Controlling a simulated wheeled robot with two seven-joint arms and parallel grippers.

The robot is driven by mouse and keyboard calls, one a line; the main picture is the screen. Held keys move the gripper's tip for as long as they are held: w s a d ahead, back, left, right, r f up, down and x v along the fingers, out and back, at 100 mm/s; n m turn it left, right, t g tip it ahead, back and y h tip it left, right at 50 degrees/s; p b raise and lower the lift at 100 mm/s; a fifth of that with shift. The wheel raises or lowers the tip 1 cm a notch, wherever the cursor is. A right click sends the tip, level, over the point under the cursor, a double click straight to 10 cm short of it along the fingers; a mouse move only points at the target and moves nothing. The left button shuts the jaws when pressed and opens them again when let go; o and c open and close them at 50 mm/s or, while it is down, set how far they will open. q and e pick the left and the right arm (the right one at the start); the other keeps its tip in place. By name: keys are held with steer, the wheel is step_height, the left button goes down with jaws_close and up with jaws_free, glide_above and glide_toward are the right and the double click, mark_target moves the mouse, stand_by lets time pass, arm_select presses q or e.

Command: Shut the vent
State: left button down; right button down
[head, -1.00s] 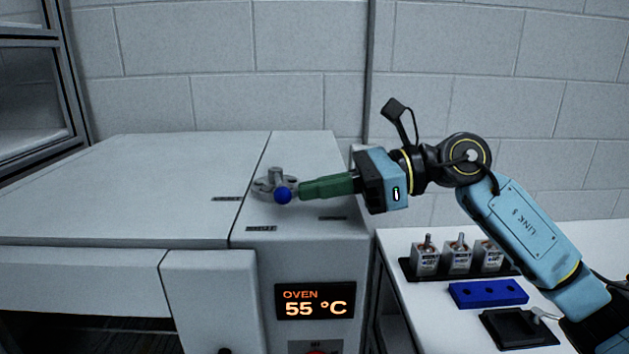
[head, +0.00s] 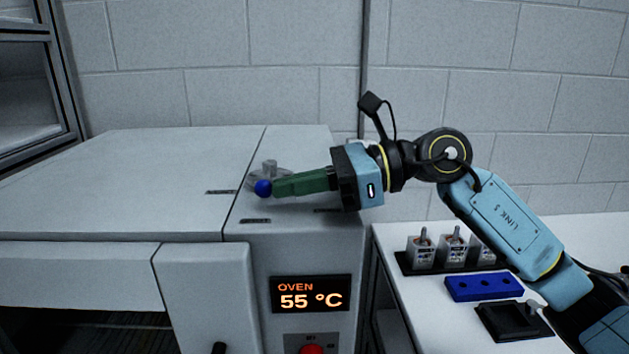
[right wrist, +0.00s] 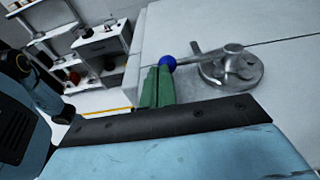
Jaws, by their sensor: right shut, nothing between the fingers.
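The vent (head: 271,168) is a round grey metal disc with a raised hub on top of the oven cabinet. Its lever ends in a blue ball knob (head: 263,188), which points to the front and slightly left of the hub. The vent also shows in the right wrist view (right wrist: 236,68), with the blue knob (right wrist: 168,62) at the end of its thin lever. My right gripper (head: 277,187) has green fingers that are shut and empty. Their tips are against or right beside the knob's right side; contact is hard to tell. My left gripper is not in view.
Dark labels (head: 255,221) lie on the oven top around the vent. The oven display (head: 310,294) reads 55 °C. On the right table are several switch-like units (head: 421,250), a blue block (head: 484,288) and a black tray (head: 490,325). The oven top left of the vent is clear.

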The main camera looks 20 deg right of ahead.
steer(key=shift+d, duration=0.1)
steer(key=shift+s+d, duration=0.15)
steer(key=shift+d, duration=0.15)
steer(key=s+b+v, duration=0.2)
steer(key=b+v, duration=0.1)
steer(key=v, duration=1)
steer(key=shift+s+a+b, duration=0.3)
steer(key=shift+a+b, duration=0.05)
steer(key=shift+a, duration=0.05)
steer(key=shift+r, duration=0.1)
